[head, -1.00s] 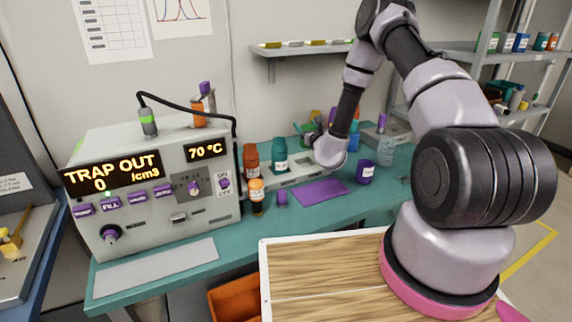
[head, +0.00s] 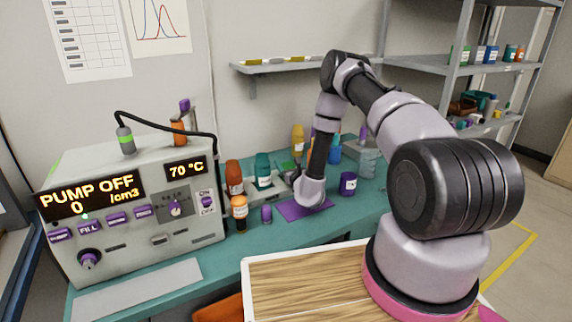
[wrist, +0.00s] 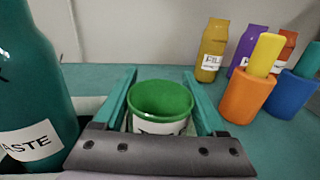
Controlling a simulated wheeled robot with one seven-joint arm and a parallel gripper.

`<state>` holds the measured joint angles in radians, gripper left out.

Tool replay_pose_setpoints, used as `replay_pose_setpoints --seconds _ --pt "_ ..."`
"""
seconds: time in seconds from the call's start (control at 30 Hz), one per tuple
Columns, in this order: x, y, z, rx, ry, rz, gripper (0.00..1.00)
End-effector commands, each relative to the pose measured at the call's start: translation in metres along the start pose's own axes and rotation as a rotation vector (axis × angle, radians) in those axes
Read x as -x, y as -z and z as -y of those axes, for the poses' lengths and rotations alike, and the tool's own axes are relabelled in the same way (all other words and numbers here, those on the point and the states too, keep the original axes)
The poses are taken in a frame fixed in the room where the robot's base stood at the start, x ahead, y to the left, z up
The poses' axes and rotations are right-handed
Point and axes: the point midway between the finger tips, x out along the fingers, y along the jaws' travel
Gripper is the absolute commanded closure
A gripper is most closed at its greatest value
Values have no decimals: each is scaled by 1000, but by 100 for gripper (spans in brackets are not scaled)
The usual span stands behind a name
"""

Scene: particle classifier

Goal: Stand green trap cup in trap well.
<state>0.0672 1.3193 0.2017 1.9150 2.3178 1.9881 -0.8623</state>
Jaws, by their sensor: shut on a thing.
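The green trap cup (wrist: 160,98) is a round green cup with a white label, seen in the wrist view with its open top facing up. My gripper (wrist: 158,84) is shut on it, one teal finger on each side.
A teal waste bottle (wrist: 35,95) stands close left of my gripper. The classifier (head: 130,225) shows PUMP OFF and 70 °C. A purple cup (head: 348,184) stands right of the mat (head: 300,209).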

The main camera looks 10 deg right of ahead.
Motion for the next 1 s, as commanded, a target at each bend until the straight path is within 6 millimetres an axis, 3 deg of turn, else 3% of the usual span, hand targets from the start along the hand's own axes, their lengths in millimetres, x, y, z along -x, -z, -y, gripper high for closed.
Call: replay_pose_setpoints --seconds 0.1,0.13,0.17,0.2,0.47,0.57,1.0 --pt "0 3 0 0 0 -1 85" --pt "0 3 0 0 0 0 16" --pt "0 3 0 0 0 0 4" --pt "0 2 0 0 0 0 0" --pt "0 0 0 0 0 0 0" --pt "9 0 -1 0 -2 -3 0" --pt "98 0 -1 -1 -2 -4 0"
